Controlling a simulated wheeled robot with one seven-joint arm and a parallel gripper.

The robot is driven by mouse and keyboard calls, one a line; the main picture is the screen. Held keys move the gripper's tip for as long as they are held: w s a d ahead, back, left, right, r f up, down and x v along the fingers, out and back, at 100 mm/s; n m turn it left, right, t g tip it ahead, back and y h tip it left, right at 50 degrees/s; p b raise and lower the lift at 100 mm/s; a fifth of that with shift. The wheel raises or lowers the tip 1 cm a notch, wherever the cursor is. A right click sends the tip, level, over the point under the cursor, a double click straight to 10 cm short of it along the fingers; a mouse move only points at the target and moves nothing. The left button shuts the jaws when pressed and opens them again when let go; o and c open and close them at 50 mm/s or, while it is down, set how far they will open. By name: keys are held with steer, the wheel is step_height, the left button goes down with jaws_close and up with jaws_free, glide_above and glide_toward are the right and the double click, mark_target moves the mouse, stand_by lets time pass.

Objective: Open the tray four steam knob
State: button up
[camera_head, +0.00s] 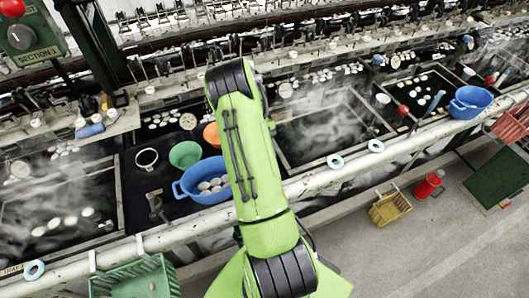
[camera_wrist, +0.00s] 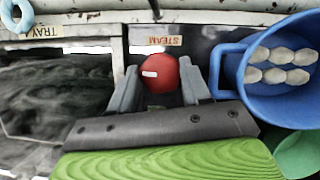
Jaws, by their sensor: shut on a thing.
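A round red steam knob (camera_wrist: 162,76) with a short white mark sits under an upside-down STEAM label (camera_wrist: 155,41) in the wrist view. My gripper (camera_wrist: 158,68) is shut on the knob, with one grey finger on each side. The white mark lies roughly level, left of the knob's middle. A TRAY label (camera_wrist: 42,31) shows at the upper left, but I cannot read its number. In the head view, my green arm hides the knob and my gripper.
A blue basin of pale cocoons (camera_wrist: 240,68) stands close beside the right finger, with a green bowl (camera_wrist: 300,157) near it. In the head view, an orange bowl (camera_head: 211,134) is behind the basin. A white rail (camera_head: 331,176) runs along the front, and steaming trays lie either side.

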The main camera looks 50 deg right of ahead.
steer(key=shift+n, duration=0.3)
steer(key=o, duration=1.1)
steer(key=shift+c, duration=0.2)
steer(key=shift+r, duration=0.1)
steer(key=p+v, duration=0.1)
steer(key=v, duration=1.4)
steer(key=shift+r+p, duration=0.3)
steer(key=shift+p, duration=0.05)
steer(key=shift+w+a, duration=0.1)
